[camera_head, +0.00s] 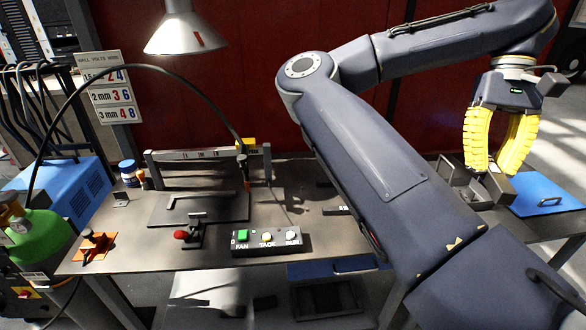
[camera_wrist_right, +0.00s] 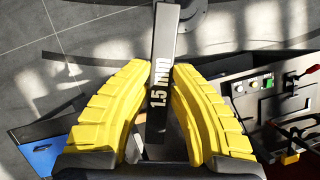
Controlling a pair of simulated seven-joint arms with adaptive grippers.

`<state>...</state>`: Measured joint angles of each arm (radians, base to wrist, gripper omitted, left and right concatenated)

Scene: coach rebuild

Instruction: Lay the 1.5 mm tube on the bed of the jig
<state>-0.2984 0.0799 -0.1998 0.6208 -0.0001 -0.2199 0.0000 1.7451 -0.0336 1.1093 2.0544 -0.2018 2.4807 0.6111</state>
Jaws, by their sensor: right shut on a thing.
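The 1.5 mm tube (camera_wrist_right: 163,45) is a long dark grey square bar with "1.5 mm" in white on its side. In the right wrist view my right gripper (camera_wrist_right: 166,72) has its yellow fingers shut on it, and the tube runs lengthwise between them. In the head view my right gripper (camera_head: 490,168) is at the far right, over a grey open holder; the tube is hard to make out there. What looks like the jig's dark flat bed (camera_head: 225,212) is on the bench at left, with a red-knobbed clamp (camera_head: 181,234) at its front. My left gripper is not in view.
A button box (camera_head: 271,241) marked FAN, TACK and RUN stands front middle on the bench. An orange fixture (camera_head: 96,247) sits at front left. A lamp (camera_head: 186,28) hangs above. The grey holder (camera_head: 452,180) and a blue panel (camera_head: 545,195) are at right.

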